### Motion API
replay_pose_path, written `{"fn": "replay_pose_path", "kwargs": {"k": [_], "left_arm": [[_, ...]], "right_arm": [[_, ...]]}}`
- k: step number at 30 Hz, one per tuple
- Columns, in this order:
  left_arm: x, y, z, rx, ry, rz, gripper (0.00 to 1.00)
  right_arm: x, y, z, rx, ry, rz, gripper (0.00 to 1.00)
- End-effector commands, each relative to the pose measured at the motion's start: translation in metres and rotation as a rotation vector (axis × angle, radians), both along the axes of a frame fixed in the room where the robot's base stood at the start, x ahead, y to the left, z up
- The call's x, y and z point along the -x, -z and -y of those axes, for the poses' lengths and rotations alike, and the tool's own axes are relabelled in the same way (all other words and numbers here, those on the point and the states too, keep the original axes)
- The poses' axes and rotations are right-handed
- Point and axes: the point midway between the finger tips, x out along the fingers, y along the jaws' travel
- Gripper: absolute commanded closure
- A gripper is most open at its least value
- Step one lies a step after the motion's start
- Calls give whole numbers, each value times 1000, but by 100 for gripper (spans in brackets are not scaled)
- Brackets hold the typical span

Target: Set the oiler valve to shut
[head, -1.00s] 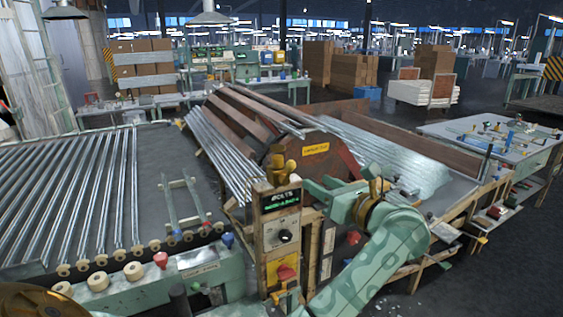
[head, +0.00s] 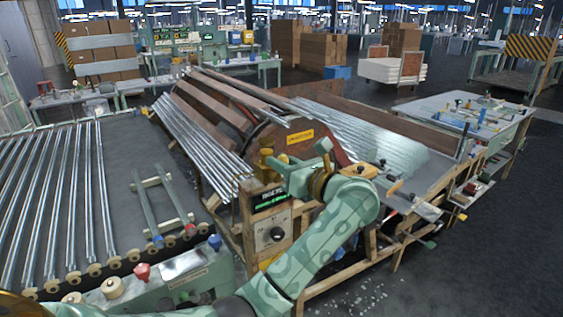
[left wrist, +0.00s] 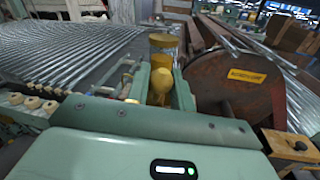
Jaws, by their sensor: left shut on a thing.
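The oiler (head: 266,155) is a small brass fitting on top of the wooden-framed control post, beside the large brown drum. In the left wrist view its brass body (left wrist: 162,46) and a rounded brass knob (left wrist: 160,86) stand between my green fingers. The fingers cover part of the brass, so I cannot tell the valve's setting. My right gripper is not in view.
Below the oiler are a green-lit display (head: 270,199) and a panel with a black knob (head: 276,234). The drum (head: 278,139) with a yellow label stands close behind. A green console (head: 165,285) is in front.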

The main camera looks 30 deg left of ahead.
Motion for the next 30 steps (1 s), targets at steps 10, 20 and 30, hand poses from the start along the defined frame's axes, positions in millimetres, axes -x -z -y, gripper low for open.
{"fn": "replay_pose_path", "kwargs": {"k": [10,20,30], "left_arm": [[-1,0,0,-8,-1,-21,100],[-8,2,4,-74,0,-187,100],[-20,8,9,-196,1,-479,100]], "right_arm": [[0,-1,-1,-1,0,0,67],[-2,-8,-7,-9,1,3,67],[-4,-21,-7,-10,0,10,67]]}}
